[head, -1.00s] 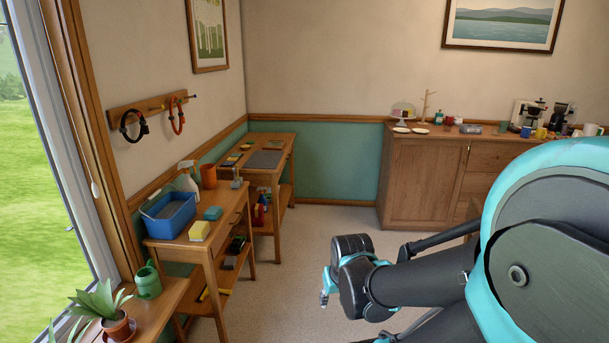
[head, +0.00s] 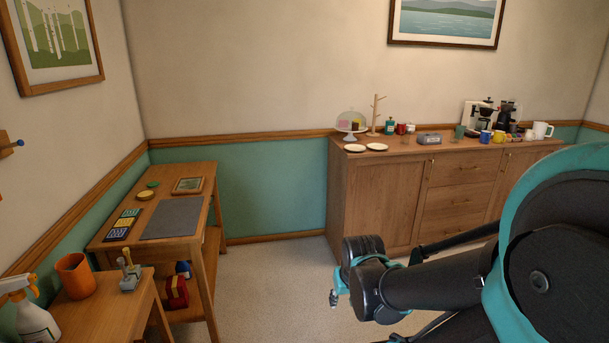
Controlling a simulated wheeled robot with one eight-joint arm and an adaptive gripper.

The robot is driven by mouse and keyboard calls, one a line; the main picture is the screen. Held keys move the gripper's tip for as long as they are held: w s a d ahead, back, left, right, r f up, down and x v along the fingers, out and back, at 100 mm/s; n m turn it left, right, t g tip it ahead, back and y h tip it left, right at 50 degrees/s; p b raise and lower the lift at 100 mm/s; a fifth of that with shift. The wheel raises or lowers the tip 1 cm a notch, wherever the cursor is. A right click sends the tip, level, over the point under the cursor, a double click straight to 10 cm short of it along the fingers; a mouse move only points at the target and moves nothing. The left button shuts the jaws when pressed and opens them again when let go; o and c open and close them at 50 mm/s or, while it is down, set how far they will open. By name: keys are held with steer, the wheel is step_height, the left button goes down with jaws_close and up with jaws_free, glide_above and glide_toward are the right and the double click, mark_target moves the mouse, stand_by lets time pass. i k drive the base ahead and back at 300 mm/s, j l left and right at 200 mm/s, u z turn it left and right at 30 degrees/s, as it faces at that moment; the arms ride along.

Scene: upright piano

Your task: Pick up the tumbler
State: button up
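Several cups stand on the wooden sideboard (head: 380,190) at the back right, and I cannot tell for sure which is the tumbler. A green, handleless cup (head: 459,132) there looks most like one. It stands upright left of a blue mug (head: 486,137). A larger orange cup (head: 76,276) stands upright on the near left table. My gripper (head: 334,299) hangs low in front of the sideboard, well away from all of these. Its fingers are small and mostly hidden by my wrist, so their opening does not show.
A side table (head: 168,255) with a grey mat stands in the left corner. A spray bottle (head: 30,318) is at the lower left. The sideboard also bears plates, a domed cake stand (head: 350,124) and a coffee maker (head: 479,114). The carpet (head: 270,290) between is clear.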

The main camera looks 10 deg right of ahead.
mark_target(405, 134)
steer(key=i+l+z, duration=0.3)
steer(key=i+z, duration=0.15)
steer(key=i, duration=0.4)
steer(key=i+z, duration=0.4)
steer(key=i, duration=0.45)
